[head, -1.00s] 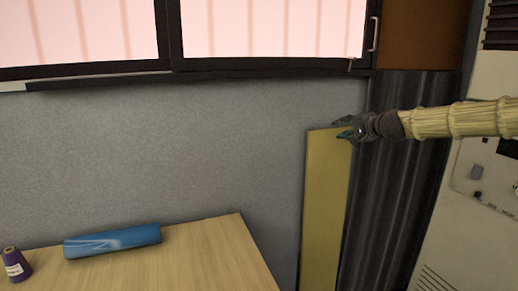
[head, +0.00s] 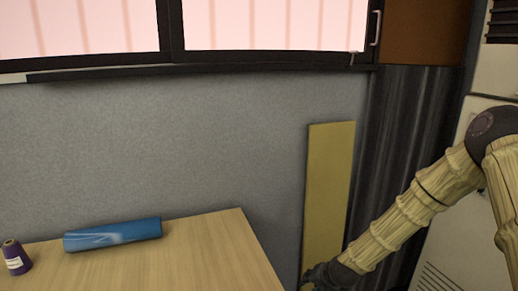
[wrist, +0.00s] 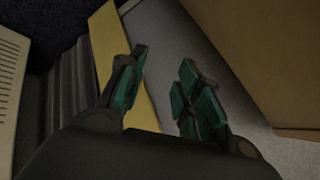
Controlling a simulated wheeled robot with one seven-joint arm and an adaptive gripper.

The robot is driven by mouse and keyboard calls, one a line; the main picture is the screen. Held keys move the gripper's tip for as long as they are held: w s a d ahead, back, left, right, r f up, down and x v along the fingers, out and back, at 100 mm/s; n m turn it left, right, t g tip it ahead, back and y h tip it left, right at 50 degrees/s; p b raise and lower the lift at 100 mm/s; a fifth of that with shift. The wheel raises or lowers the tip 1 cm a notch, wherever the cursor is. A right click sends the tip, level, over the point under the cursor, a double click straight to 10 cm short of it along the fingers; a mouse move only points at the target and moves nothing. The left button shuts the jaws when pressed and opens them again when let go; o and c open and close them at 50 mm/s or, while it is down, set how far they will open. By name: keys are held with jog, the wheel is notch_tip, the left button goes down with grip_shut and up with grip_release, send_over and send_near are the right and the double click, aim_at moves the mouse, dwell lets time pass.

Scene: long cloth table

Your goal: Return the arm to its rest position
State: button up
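My gripper (wrist: 158,92) is open and empty in the wrist view, its two teal-padded fingers apart with nothing between them. In the head view my arm comes in from the right, bends at the elbow and slopes down to the left. The dark wrist end is at the bottom edge, right of the table, and the fingertips are cut off there.
A wooden table (head: 185,265) at lower left bears a blue roll (head: 113,235) and a purple thread spool (head: 16,257). A yellow board (head: 329,190) leans on the grey wall by a dark curtain (head: 398,150). A pale cabinet (head: 490,75) stands at right.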

jog(key=s+f+n+g, duration=0.2)
jog(key=s+f, duration=0.8)
jog(key=s, duration=0.3)
jog(key=s+d+f+n+g+h, duration=0.1)
jog(key=s+f, duration=0.2)
jog(key=s, duration=0.8)
jog(key=s+d+f+n+g+h+b, duration=0.1)
jog(key=s+d+f+g, duration=0.1)
jog(key=s, duration=0.9)
jog(key=s+d+f+n+g+h+b, duration=0.1)
jog(key=s+f, duration=0.3)
jog(key=s, duration=0.7)
jog(key=shift+d+f+g, duration=0.3)
jog(key=shift+d, duration=0.1)
